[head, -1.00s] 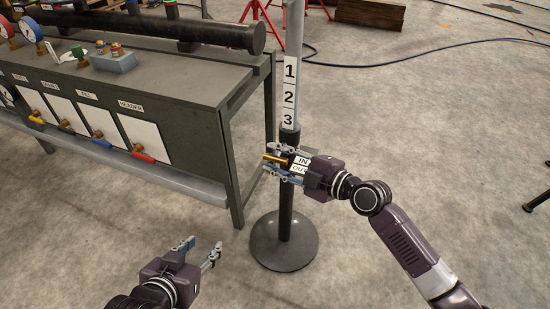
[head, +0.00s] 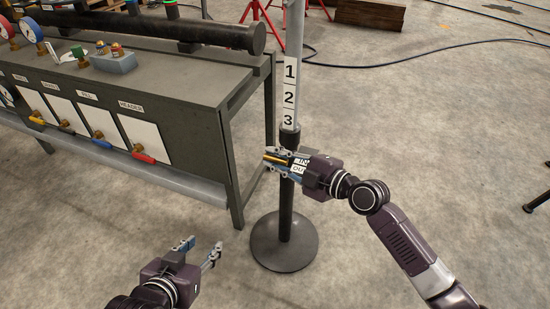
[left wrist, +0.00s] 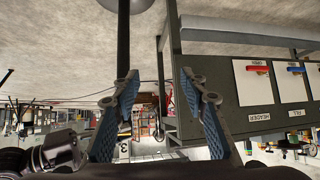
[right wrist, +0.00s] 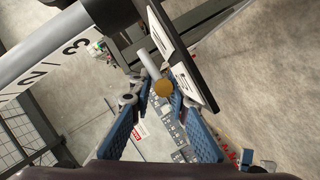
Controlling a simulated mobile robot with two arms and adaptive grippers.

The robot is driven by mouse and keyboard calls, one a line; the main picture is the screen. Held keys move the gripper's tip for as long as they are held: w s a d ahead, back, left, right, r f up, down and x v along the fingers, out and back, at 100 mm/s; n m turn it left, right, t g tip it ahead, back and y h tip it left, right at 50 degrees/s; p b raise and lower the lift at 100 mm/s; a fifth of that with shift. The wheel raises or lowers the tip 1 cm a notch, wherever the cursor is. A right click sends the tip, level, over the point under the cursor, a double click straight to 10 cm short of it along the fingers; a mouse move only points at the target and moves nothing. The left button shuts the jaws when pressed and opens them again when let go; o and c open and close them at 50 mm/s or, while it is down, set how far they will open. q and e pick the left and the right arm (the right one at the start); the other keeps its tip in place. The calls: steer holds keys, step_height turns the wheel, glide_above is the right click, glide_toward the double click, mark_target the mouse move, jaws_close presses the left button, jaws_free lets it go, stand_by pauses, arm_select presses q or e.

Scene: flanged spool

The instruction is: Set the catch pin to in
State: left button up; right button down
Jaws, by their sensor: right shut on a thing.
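The catch pin (head: 273,158) is a brass-coloured pin at the collar of an upright post (head: 287,205), below a scale marked 1, 2, 3. In the right wrist view its round brass knob (right wrist: 162,89) shows on a grey shaft. My right gripper (head: 278,162) is shut on the pin, with a finger on either side. The IN and OUT labels (head: 299,165) are partly covered by the gripper in the head view; a dark plate with white labels (right wrist: 182,55) stands beside the pin in the right wrist view. My left gripper (head: 203,248) is open and empty, low and left of the post.
A grey workbench (head: 200,120) with gauges and labelled valve panels stands left of the post. The post's round base (head: 284,242) rests on the concrete floor. A black cable (head: 370,66) lies behind. The floor right of my right arm is mostly clear.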

steer(key=shift+w+d+f+b, duration=0.15)
steer(key=shift+w+b, duration=0.2)
steer(key=shift+b, duration=0.2)
steer(key=shift+w+d+f+b, duration=0.15)
steer(key=shift+w+b, duration=0.2)
steer(key=shift+b, duration=0.2)
steer(key=shift+w+d+r+b, duration=0.15)
steer(key=shift+w+d+b, duration=0.25)
steer(key=shift+w+b, duration=0.5)
arm_select(q)
steer(key=w+d+r+t+h, duration=0.1)
steer(key=r+t, duration=0.4)
steer(key=r, duration=0.5)
steer(key=w+d+r+t+h, duration=0.2)
steer(key=r+t, duration=0.4)
steer(key=r, duration=0.5)
steer(key=shift+w+d+h, duration=0.3)
steer(key=shift+w+d, duration=0.3)
steer(key=shift+w, duration=0.45)
arm_select(e)
steer(key=shift+s, duration=0.1)
steer(key=c, duration=2.1)
jaws_free()
steer(key=shift+o, duration=1.1)
arm_select(q)
steer(key=shift+w+f, duration=0.1)
steer(key=shift+w, duration=0.05)
